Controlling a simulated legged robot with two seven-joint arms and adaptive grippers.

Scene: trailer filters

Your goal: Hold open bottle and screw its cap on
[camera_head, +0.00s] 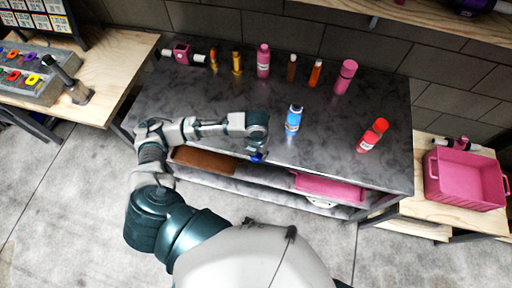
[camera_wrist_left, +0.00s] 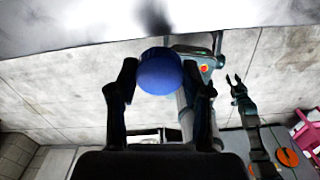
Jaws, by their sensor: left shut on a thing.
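My left gripper (camera_head: 258,148) is at the front edge of the dark grey table. It is shut on a round blue cap (camera_wrist_left: 160,71), which also shows as a small blue spot in the head view (camera_head: 257,157). A blue bottle (camera_head: 293,120) with a pale label stands upright on the table, to the right of the left gripper and apart from it. Its mouth is too small to make out. My right gripper (camera_wrist_left: 236,84) shows in the left wrist view, with its fingers apart and nothing between them. It is out of the head view.
Several pink, brown and orange bottles, such as a pink one (camera_head: 263,61), line the table's back. A pink crate (camera_head: 466,180) stands at the right. The middle of the tabletop (camera_head: 215,95) is clear.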

